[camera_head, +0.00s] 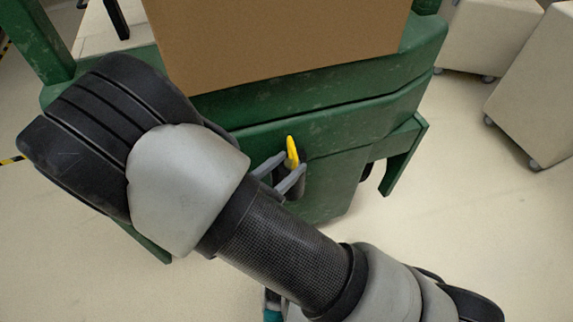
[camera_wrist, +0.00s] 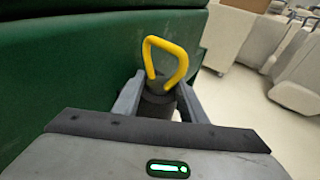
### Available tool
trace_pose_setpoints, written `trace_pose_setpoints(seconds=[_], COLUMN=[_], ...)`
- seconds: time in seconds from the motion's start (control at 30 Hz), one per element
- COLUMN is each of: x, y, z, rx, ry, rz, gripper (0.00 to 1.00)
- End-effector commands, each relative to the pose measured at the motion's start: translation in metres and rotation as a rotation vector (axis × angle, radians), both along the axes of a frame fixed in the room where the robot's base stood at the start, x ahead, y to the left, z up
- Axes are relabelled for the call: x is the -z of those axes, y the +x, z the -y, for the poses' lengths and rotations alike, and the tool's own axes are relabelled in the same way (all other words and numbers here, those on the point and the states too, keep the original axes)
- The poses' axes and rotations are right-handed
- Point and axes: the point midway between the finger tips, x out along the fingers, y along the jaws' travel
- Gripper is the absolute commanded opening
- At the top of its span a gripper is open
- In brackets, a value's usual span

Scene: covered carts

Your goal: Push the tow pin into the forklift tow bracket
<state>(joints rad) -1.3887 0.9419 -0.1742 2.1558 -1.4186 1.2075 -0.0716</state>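The tow pin has a yellow loop handle (camera_head: 292,152) that stands up at the low rear face of the green forklift. In the wrist view the handle (camera_wrist: 181,68) rises from a dark round part (camera_wrist: 157,104), and I cannot tell whether this is pin or bracket. The dark tow bracket (camera_head: 292,188) is mostly hidden behind my fingers, so the pin's depth in it is unclear. My gripper (camera_head: 292,161) has its fingers apart, one on each side of the pin. In the wrist view my gripper (camera_wrist: 160,86) shows a thin gap by the right finger.
The green forklift body (camera_head: 330,125) fills the middle and carries a large brown box (camera_head: 280,40). A green leg (camera_head: 404,158) sticks out at its right. Pale covered carts (camera_head: 535,95) stand at the right. The floor (camera_head: 470,220) between is clear.

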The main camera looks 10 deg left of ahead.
Motion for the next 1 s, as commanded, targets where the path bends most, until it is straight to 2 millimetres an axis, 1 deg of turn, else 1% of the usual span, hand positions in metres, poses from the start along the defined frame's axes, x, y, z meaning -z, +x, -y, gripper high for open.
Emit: trace_pose_setpoints(seconds=[0.17, 0.27, 0.33, 0.47, 0.8, 0.9, 1.0], x=[0.002, 0.0, -0.003, -0.011, -0.031, -0.035, -0.038], y=[-0.002, -0.009, -0.017, -0.042, -0.115, -0.132, -0.144], z=[0.0, -0.003, -0.008, -0.019, -0.051, -0.058, -0.063], rx=[0.001, 0.0, -0.002, -0.004, -0.003, -0.003, -0.001], ry=[0.0, 0.001, 0.002, 0.003, 0.002, 0.001, 0.001], rz=[-0.006, -0.008, -0.008, -0.005, -0.001, -0.002, -0.001], gripper=[0.39, 0.39, 0.39, 0.39, 0.39, 0.39, 0.39])
